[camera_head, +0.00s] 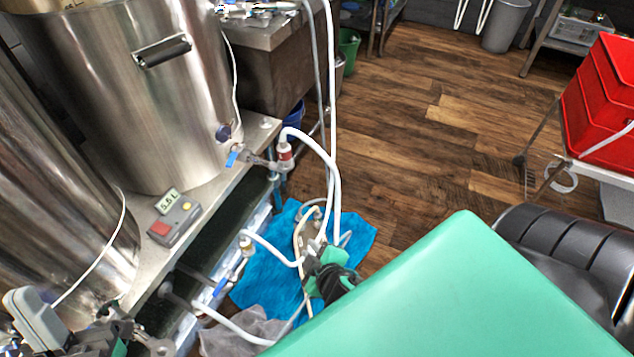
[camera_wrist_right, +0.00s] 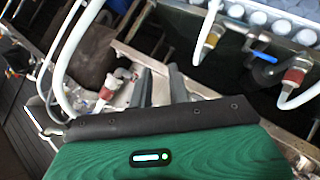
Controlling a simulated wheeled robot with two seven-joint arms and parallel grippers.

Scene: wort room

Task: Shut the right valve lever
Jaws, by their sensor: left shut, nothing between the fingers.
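In the head view a valve with a blue lever (camera_head: 233,158) sits at the foot of the large kettle, beside a red and white hose fitting (camera_head: 285,155). A second valve with a blue lever (camera_head: 220,286) and a brass fitting (camera_head: 246,246) is nearer. My left gripper (camera_head: 98,338) is shut and empty at the lower left, partly cut off. My right gripper (camera_head: 331,272) is low among hoses, mostly hidden behind my teal arm. In the right wrist view its two fingers (camera_wrist_right: 162,85) stand apart with nothing clearly between them. A blue lever (camera_wrist_right: 260,57) there is right of the fingers, apart from them.
White hoses (camera_head: 333,120) loop near my right gripper. A blue cloth (camera_head: 262,270) lies on the wooden floor. A small scale display (camera_head: 172,220) rests on the steel bench beside the kettle (camera_head: 170,110). Red crates (camera_head: 600,105) stand at the right. The middle floor is clear.

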